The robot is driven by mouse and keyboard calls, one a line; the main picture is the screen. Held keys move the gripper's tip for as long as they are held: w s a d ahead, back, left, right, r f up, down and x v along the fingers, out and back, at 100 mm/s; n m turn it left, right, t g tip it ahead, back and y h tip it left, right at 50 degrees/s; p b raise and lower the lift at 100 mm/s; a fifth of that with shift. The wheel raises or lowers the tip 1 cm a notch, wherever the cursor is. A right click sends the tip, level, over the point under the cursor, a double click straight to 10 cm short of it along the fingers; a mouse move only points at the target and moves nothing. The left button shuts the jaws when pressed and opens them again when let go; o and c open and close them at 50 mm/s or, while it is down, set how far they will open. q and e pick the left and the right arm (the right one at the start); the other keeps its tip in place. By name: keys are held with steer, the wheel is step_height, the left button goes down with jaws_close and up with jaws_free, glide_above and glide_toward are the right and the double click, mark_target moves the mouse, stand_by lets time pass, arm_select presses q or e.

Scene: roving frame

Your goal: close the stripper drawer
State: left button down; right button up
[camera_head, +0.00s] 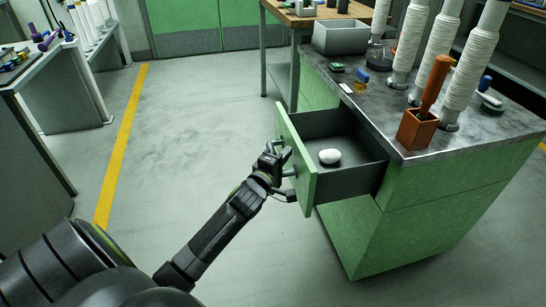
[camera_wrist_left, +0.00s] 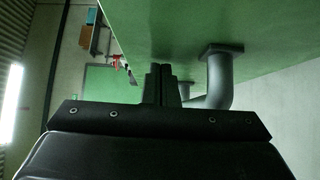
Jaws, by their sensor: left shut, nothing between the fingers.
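The drawer (camera_head: 297,165) stands pulled out of the green cabinet (camera_head: 425,212), with its green front facing left and a white rounded object (camera_head: 330,157) on its grey floor. My left gripper (camera_head: 280,155) is at the outer face of the drawer front, beside the handle. In the left wrist view its fingers (camera_wrist_left: 161,85) are together and empty, close to the green front (camera_wrist_left: 180,25), with the grey handle (camera_wrist_left: 219,75) just right of them. I cannot tell whether the fingertips touch the front. My right gripper is not in view.
The cabinet top holds a grey bin (camera_head: 340,38), an orange-brown holder (camera_head: 417,130) and several white wrapped columns (camera_head: 462,75). A workbench (camera_head: 75,65) stands at the left. The floor (camera_head: 190,110) between, with a yellow line (camera_head: 122,145), is clear.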

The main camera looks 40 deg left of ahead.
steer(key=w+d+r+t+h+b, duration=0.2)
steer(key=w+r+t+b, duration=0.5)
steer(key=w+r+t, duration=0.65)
arm_select(q)
steer(key=w+d+b, duration=0.2)
steer(key=w+d, duration=1.1)
steer(key=w, duration=0.2)
steer(key=shift+w+d, duration=0.25)
steer(key=shift+w, duration=0.15)
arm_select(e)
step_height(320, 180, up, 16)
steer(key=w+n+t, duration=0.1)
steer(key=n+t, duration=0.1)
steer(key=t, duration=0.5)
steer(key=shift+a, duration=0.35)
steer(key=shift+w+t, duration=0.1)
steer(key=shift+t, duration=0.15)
